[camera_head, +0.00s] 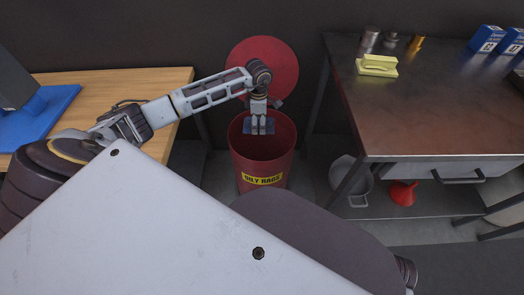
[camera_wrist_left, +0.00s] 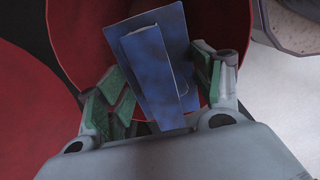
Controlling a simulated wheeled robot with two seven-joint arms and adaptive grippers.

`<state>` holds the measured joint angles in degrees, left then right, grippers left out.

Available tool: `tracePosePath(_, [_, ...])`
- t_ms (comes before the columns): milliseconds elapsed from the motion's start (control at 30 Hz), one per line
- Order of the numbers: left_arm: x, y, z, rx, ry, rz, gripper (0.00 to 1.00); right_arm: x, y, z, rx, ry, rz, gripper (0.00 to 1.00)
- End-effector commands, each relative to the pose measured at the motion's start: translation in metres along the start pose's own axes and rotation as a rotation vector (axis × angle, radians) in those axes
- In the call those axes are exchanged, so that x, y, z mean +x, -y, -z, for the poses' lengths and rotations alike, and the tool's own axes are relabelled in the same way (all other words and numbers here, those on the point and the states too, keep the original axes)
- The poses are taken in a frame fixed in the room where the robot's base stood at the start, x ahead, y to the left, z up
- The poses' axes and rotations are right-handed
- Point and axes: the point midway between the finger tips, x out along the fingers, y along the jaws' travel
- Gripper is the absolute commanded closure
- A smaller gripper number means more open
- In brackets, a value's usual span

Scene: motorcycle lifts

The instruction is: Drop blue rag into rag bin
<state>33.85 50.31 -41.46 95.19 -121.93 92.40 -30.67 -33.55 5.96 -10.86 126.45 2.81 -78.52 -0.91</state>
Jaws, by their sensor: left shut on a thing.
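The rag bin (camera_head: 247,165) is a red round bin with a yellow "OILY RAGS" label, standing on the floor between two tables. Its round red lid (camera_head: 281,60) stands open behind it. My left gripper (camera_head: 258,122) reaches over the bin's opening and is shut on the blue rag (camera_head: 262,128). In the left wrist view the folded blue rag (camera_wrist_left: 155,65) lies between the green-padded fingers of the gripper (camera_wrist_left: 160,88), with the red bin wall (camera_wrist_left: 235,40) around it. My right gripper is not in view.
A wooden table (camera_head: 110,90) with a blue mat (camera_head: 50,118) stands at the left. A dark metal workbench (camera_head: 440,110) at the right bears a yellow brush-like block (camera_head: 377,67). A grey bucket (camera_head: 350,180) and a red funnel (camera_head: 402,193) are under it.

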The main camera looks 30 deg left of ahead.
Motion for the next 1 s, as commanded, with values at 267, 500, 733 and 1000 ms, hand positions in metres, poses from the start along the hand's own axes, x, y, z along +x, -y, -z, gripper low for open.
tracePosePath(267, [0.0061,-0.0001,-0.0002,0.000,0.001,0.000,0.65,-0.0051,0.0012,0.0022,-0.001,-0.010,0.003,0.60])
tracePosePath(500, [0.0058,-0.0001,-0.0002,0.000,0.000,0.000,0.32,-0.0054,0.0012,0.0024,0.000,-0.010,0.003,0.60])
tracePosePath(733, [0.0058,-0.0001,-0.0001,0.000,0.000,0.000,0.09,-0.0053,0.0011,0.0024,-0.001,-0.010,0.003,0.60])
tracePosePath(1000, [0.0059,0.0000,0.0000,0.000,0.000,0.000,0.09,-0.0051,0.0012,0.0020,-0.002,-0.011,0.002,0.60])
